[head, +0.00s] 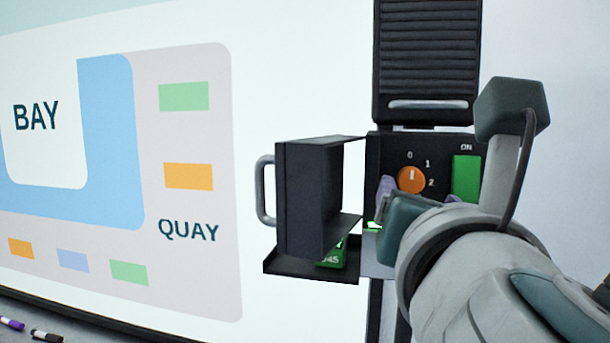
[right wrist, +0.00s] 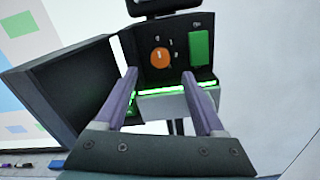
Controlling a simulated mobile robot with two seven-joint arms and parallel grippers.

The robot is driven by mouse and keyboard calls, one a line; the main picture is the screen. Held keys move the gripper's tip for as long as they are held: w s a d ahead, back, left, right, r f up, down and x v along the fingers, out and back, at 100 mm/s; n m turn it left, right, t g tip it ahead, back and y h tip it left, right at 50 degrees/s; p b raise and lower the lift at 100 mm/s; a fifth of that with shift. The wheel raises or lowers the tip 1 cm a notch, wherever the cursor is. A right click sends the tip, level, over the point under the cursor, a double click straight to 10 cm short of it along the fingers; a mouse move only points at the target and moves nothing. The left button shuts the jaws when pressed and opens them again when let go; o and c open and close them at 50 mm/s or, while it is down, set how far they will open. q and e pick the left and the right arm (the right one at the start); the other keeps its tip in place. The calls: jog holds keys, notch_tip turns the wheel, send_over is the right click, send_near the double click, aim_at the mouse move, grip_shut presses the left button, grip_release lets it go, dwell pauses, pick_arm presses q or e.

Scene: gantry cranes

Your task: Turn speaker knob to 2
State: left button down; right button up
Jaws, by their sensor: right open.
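The orange speaker knob (head: 411,180) is on a dark control panel (head: 380,150) with the marks 0, 1 and 2 around it. Its white pointer line stands nearly upright, close to the 0. The knob also shows in the right wrist view (right wrist: 160,58), beyond my fingertips. My right gripper (right wrist: 160,76) is open and empty, its two purple fingers apart and reaching toward the panel below the knob. In the head view my right gripper (head: 387,192) is partly hidden by its own wrist. My left gripper is out of view.
A green ON switch (head: 466,178) sits right of the knob. A dark box door (head: 305,200) with a grey handle (head: 265,190) stands open at left. A ribbed black unit (head: 427,60) is above. A green-lit slot (right wrist: 150,92) is below the knob.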

aim_at(411, 182)
jog(key=p+x, duration=0.2)
jog(key=x, duration=0.3)
jog(key=shift+w+d+r, duration=0.1)
jog(key=shift+w+r, duration=0.05)
jog(key=shift+w, duration=0.2)
jog(key=shift+w+d+f, duration=0.2)
jog(key=shift+w, duration=0.5)
grip_shut()
